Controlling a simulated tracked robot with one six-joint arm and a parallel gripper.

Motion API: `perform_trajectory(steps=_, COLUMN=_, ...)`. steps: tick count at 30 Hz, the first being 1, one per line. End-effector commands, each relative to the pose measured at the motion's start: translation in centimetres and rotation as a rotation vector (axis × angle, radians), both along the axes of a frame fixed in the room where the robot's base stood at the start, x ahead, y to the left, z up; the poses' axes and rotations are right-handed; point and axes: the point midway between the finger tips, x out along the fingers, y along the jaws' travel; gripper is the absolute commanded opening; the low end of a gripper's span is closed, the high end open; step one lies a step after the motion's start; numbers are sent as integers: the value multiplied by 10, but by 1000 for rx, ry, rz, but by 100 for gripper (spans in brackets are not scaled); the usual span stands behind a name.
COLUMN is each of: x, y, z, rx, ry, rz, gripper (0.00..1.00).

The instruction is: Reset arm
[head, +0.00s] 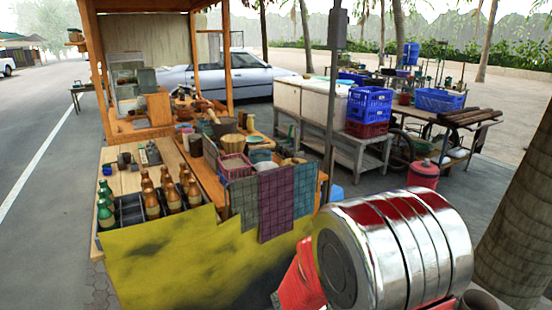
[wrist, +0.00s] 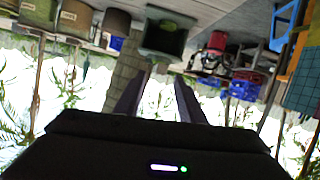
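My gripper (wrist: 158,92) shows in the wrist view, with its two dark fingers spread apart and nothing between them. It hangs in open air, touching nothing that I can see. The wrist picture looks upside down, with the street and stall things along its top edge and bright sky below. A dark greenish open container (wrist: 166,38) appears beyond the fingertips, apart from them.
A stall table with a yellow cloth (head: 170,262) holds bottles (head: 170,190), baskets and pots. Blue crates (head: 369,105) sit behind.

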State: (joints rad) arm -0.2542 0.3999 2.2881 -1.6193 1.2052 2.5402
Motion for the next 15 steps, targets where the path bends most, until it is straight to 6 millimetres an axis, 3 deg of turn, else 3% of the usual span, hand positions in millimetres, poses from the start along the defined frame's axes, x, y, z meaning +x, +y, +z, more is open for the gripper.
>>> perform_trajectory(steps=5, x=-10, y=-1, z=-10, rx=-53, ry=208, rz=34, gripper=36)
perform_trajectory(steps=15, x=-58, y=-3, z=-36, rx=-66, ry=657, rz=72, gripper=36)
